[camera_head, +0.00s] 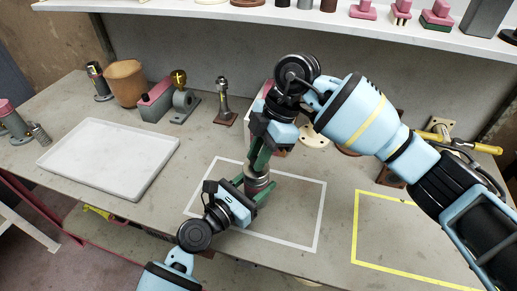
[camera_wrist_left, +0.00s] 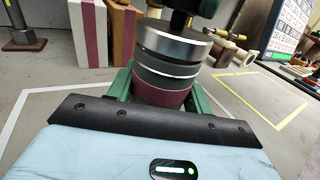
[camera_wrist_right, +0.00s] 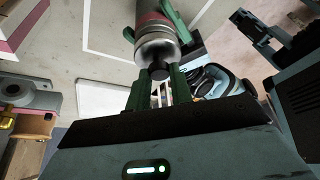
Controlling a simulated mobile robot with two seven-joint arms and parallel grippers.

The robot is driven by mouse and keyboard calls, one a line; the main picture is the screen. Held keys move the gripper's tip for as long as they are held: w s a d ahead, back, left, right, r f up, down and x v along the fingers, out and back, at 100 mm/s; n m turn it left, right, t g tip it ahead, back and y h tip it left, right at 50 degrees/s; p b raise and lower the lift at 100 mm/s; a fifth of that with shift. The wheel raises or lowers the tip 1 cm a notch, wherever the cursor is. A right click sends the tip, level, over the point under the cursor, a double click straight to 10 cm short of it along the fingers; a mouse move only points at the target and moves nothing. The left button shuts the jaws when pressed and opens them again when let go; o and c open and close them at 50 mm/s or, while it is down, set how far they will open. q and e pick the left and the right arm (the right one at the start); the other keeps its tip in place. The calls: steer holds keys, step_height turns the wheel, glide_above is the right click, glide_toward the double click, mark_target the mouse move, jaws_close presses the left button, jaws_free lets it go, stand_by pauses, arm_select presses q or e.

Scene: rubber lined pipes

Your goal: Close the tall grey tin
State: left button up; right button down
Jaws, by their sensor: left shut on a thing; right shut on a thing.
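The tall grey tin (camera_head: 257,180) stands upright inside the white outline on the bench. In the left wrist view the tin (camera_wrist_left: 162,94) shows a maroon lower band and grey and dark bands above. My left gripper (camera_head: 251,190) is shut around its body, one green finger on each side. A grey metal lid (camera_wrist_left: 172,42) with a dark knob (camera_wrist_right: 159,72) is at the top of the tin. My right gripper (camera_head: 259,160) is shut on this knob from above. The lid is in line with the tin; whether it is fully seated I cannot tell.
A white tray (camera_head: 110,158) lies empty at the left. A yellow outline (camera_head: 400,268) marks bare bench at the right. Several parts, including a brown pot (camera_head: 126,82) and a dark post on a brown base (camera_head: 224,104), stand at the back under a shelf (camera_head: 330,27).

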steer(key=shift+f, duration=0.65)
stand_by(0.6)
steer(key=c, duration=1.2)
jaws_free()
steer(key=shift+o, duration=0.2)
steer(key=v, duration=1.2)
arm_select(q)
steer(key=o, duration=1.5)
